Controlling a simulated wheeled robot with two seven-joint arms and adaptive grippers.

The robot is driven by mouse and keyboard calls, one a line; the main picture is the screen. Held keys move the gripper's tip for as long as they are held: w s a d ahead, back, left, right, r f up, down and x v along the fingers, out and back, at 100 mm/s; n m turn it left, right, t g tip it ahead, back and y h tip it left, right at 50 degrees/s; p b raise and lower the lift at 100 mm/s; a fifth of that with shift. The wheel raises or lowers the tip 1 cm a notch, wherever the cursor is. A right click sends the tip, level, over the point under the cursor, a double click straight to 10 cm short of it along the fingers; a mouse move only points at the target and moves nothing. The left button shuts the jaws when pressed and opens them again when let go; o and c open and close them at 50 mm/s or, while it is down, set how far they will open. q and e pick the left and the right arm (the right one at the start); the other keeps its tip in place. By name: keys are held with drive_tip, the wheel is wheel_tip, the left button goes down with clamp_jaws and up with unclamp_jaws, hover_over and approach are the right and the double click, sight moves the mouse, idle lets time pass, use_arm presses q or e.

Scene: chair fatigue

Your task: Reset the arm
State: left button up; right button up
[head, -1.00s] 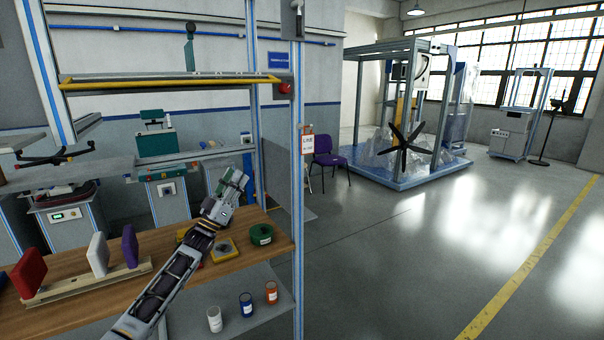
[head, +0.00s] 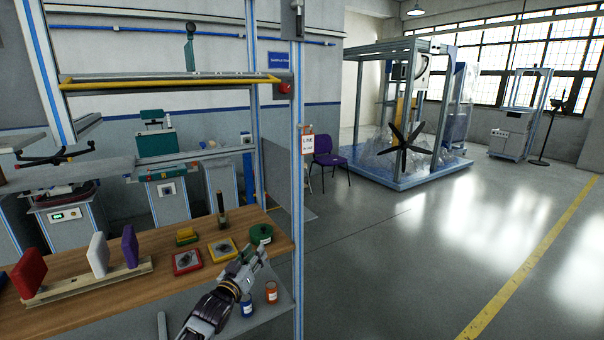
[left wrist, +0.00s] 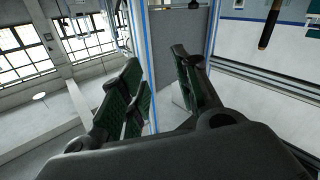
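My left arm comes in from the bottom of the head view. Its left gripper (head: 256,258) is in front of the right end of the wooden workbench (head: 205,275). In the left wrist view the two green-padded fingers of the left gripper (left wrist: 157,72) stand apart with nothing between them. The gripper is open and empty. My right gripper does not show in either view.
Red (head: 29,273), white (head: 98,254) and purple (head: 130,246) blocks stand on a wooden base. A red box (head: 187,262), a yellow box (head: 222,249) and a green roll (head: 261,234) lie nearby. A frame post (head: 298,200) stands right; open floor lies beyond.

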use_arm(q)
drive_tip(key=s+f+g+y, duration=0.2)
drive_tip(key=s+f+g, duration=0.2)
drive_tip(key=s+f, duration=0.4)
drive_tip(key=s+a+f+g+y, duration=0.1)
drive_tip(key=s+a+f+g, duration=0.15)
drive_tip(key=s, duration=0.85)
drive_tip(key=s+a+f+m+g+y, duration=0.1)
drive_tip(key=s+a+f+g, duration=0.2)
drive_tip(key=s, duration=0.8)
drive_tip(key=s+a+f+g+y, duration=0.1)
drive_tip(key=s+a+f+g, duration=0.3)
drive_tip(key=s, duration=0.7)
wheel_tip(320, 180, down, 32)
drive_tip(key=s+d+g, duration=0.2)
drive_tip(key=s+a+f, duration=0.2)
drive_tip(key=s+f, duration=0.8)
drive_tip(key=s, duration=0.1)
drive_tip(key=s+a+f+g, duration=0.1)
drive_tip(key=s+f, duration=0.9)
drive_tip(key=s, duration=0.1)
drive_tip(key=shift+s+a+m, duration=0.2)
drive_tip(key=shift+a+m, duration=0.1)
drive_tip(key=shift+a, duration=0.05)
drive_tip(key=shift+a, duration=0.1)
